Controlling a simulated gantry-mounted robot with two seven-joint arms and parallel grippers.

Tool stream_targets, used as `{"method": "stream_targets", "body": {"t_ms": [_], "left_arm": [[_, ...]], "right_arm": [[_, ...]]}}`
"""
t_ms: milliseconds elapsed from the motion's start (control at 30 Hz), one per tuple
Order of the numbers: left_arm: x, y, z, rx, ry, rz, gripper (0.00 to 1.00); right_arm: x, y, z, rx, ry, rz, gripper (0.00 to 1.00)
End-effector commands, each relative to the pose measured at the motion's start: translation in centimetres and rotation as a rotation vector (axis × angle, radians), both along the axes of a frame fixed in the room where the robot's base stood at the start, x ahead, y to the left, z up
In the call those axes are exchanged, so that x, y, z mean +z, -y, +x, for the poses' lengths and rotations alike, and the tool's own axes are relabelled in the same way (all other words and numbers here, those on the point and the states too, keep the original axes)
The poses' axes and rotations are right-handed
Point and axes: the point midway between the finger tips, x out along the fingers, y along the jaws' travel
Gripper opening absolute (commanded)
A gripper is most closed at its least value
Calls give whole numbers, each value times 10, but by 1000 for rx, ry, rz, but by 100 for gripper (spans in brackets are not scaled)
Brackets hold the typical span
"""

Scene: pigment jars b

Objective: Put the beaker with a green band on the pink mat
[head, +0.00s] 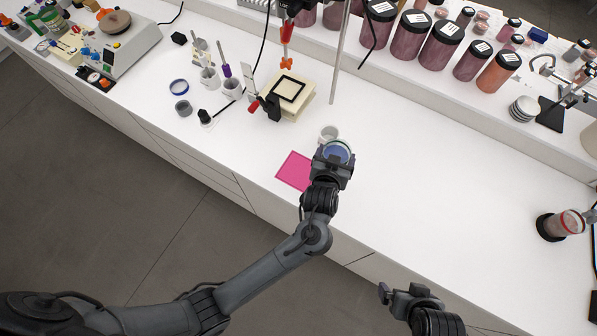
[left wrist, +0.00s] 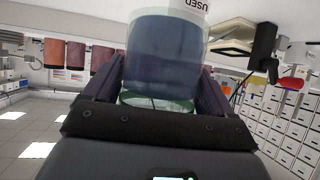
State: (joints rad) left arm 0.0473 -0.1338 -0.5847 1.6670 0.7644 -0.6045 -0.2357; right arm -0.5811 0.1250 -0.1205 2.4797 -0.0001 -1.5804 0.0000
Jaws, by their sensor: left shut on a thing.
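My left gripper (head: 333,163) is shut on a clear beaker (head: 338,150) with dark blue contents, just right of the pink mat (head: 294,171). In the left wrist view the beaker (left wrist: 163,50) fills the space between the jaws. It has a white label reading "USED" and pale green at its top and bottom edges; the jaws hide part of its sides, so I cannot see a whole band. The pink mat lies flat near the front edge of the bench, and nothing is seen on it. My right gripper (head: 402,293) appears open and empty at the lower right.
A cream block-like device (head: 290,95) and a steel rod (head: 341,60) stand behind. Large pigment jars (head: 443,45) line the back shelf. The white bench right of my left gripper is clear.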

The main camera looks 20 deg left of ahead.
Motion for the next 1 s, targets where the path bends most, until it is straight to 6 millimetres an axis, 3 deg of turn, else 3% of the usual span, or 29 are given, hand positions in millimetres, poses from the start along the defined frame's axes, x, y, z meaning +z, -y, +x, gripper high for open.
{"method": "stream_targets", "body": {"t_ms": [300, 500, 800, 1000], "left_arm": [[-35, -63, -8, 2, 1, 6, 39], [-54, -93, -12, 1, 2, 4, 39], [-66, -106, -14, 0, 2, 1, 39], [-90, -106, -14, 0, 0, 1, 39]], "right_arm": [[6, 1, 2, 0, 4, -2, 100], [9, 0, 2, -2, 5, 1, 100], [10, -2, 1, -6, 4, 8, 100], [11, -2, 1, -6, 3, 9, 100]]}}
